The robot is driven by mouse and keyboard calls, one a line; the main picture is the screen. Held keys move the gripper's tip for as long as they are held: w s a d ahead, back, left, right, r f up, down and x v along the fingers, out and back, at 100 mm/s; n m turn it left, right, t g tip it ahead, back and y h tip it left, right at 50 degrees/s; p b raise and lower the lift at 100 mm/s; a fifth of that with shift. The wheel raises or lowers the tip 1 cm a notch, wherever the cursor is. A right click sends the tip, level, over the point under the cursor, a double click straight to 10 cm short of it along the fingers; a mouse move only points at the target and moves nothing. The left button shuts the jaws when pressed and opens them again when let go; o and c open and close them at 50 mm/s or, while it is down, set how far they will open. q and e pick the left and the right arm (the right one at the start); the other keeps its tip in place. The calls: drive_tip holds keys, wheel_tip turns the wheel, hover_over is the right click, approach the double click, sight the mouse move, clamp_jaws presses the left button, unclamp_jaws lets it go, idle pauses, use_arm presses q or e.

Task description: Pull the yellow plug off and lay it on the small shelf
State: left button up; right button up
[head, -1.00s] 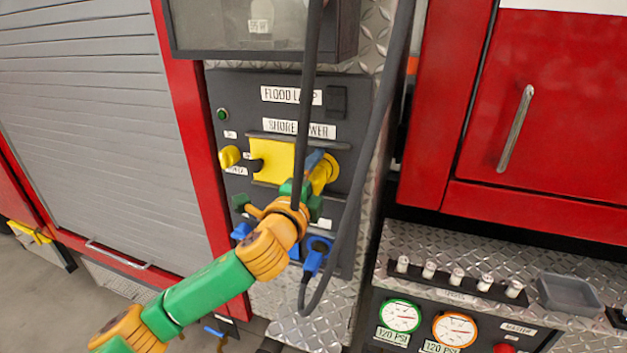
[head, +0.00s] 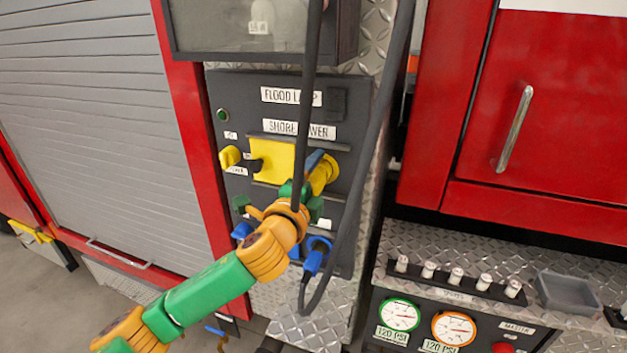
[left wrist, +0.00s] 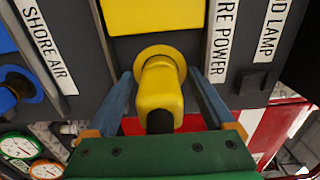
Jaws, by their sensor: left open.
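The yellow plug (head: 323,173) sits in its round yellow socket on the dark panel below the SHORE POWER label. A black cable hangs in front of it in the head view. My left gripper (head: 314,176) is at the plug, partly hidden by its own wrist and the cable. In the left wrist view the plug (left wrist: 160,92) lies between the two blue fingers of my open left gripper (left wrist: 160,82), with a gap visible on each side. A diamond-plate shelf (head: 420,240) is at the lower right, empty along its left part. My right gripper does not show.
A yellow flap (head: 272,160) is left of the plug, and a yellow knob (head: 230,157) farther left. A blue plug (head: 316,256) with a looping cable is below. The shelf bears a row of white-capped pegs (head: 456,276) and a grey tray (head: 567,293). A red cabinet (head: 550,110) stands above.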

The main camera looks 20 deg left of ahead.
use_arm(q)
clamp_jaws()
idle(0.3)
drive_tip(key=shift+s, duration=0.1)
drive_tip(key=shift+s+a+p, duration=0.1)
drive_tip(key=shift+s+p, duration=0.55)
drive_tip(key=shift+s, duration=2.25)
